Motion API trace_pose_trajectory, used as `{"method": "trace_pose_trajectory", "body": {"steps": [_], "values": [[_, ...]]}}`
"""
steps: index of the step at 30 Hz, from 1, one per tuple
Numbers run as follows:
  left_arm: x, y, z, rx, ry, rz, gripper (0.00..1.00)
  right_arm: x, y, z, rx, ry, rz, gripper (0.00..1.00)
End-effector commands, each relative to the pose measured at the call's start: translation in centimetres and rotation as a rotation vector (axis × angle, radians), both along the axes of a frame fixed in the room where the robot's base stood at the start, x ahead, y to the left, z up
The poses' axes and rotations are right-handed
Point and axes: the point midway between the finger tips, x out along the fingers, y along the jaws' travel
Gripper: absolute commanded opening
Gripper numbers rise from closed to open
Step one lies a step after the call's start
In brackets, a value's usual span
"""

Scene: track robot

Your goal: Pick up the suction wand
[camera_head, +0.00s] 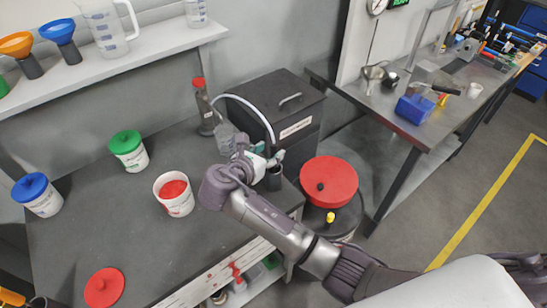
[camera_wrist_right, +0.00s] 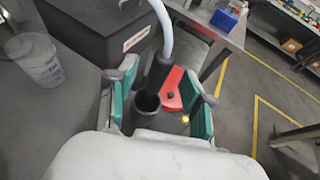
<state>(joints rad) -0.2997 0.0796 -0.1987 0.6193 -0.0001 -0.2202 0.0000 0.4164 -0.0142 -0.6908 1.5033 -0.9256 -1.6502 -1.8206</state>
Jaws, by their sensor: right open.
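The suction wand (camera_wrist_right: 159,70) is a dark tube, upright or nearly so, with a white hose at its top. Its lower end meets a black cup-like holder (camera_wrist_right: 147,104); I cannot tell how deep it sits. In the head view the white hose (camera_head: 257,112) arcs from the dark box to the wand, which is mostly hidden by my gripper. My right gripper (camera_head: 270,160) is open at the wand. In the wrist view its green-padded fingers (camera_wrist_right: 155,98) stand on either side of the wand and holder, with gaps showing. My left gripper is not in view.
The dark box (camera_head: 280,108) stands behind the gripper. A red round lid (camera_head: 330,178) tops a black drum on the right. A clear jug (camera_head: 226,138) stands close left. An open white tub (camera_head: 174,195) and lidded tubs stand on the bench. A second table (camera_head: 445,105) is at right.

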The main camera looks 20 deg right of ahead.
Motion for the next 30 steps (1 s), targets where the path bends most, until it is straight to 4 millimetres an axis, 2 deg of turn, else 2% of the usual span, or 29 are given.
{"method": "trace_pose_trajectory", "body": {"steps": [1, 6, 14, 23, 30], "values": [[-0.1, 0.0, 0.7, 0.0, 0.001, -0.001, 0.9, 0.5, -0.7, 0.0, -0.004, 0.002, -0.003, 0.51], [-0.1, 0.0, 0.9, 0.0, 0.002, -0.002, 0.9, 1.6, -1.8, -1.0, -0.001, 0.001, -0.001, 0.51], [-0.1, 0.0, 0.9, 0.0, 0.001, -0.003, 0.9, 1.8, -2.0, -1.2, 0.001, 0.001, 0.0, 0.51], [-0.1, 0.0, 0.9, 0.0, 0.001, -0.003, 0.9, 1.8, -2.0, -1.2, 0.0, 0.0, 0.001, 0.01], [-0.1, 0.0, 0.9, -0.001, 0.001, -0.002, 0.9, 1.8, -2.0, -1.2, 0.0, 0.0, 0.001, 0.0]]}}
